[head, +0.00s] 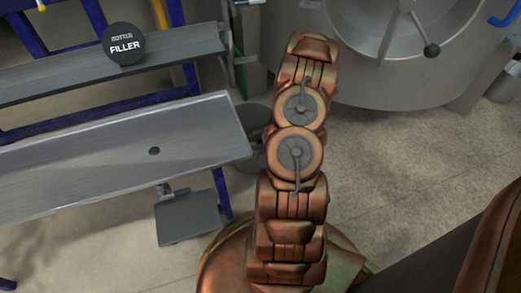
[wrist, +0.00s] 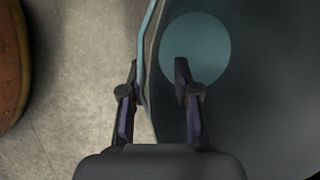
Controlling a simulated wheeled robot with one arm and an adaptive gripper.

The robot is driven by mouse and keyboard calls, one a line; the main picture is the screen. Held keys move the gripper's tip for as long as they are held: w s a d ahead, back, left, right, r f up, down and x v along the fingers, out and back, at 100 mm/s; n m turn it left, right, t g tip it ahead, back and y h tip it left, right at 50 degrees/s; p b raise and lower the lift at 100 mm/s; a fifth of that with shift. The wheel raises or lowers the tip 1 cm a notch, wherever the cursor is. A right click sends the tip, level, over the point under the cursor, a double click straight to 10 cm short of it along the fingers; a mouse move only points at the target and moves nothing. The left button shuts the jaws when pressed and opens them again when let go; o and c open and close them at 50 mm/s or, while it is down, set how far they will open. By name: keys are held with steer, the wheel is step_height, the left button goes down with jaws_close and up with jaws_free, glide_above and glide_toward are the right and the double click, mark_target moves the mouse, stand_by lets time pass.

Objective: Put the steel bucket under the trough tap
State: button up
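The steel bucket (head: 257,157) stands on the floor beside the right end of the steel trough (head: 110,150), mostly hidden by my arm in the head view. In the wrist view the bucket (wrist: 255,110) fills the right side, seen from above, with a dark interior and a paler round patch. My gripper (wrist: 157,80) is open, with its fingers on either side of the bucket's rim. The left finger is outside, close to the wall; the right finger is over the inside. A small fitting (head: 164,189), perhaps the tap, shows below the trough's front edge.
A grey square plate (head: 188,217) sits low under the trough's front edge. A bench with a round "BOTTLE FILLER" sign (head: 124,44) stands behind, on blue legs. A large steel tank (head: 405,50) stands at the back right. The floor (head: 400,150) right of my arm is clear.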

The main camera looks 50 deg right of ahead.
steer(key=p+v, duration=0.5)
steer(key=v, duration=0.7)
stand_by(0.3)
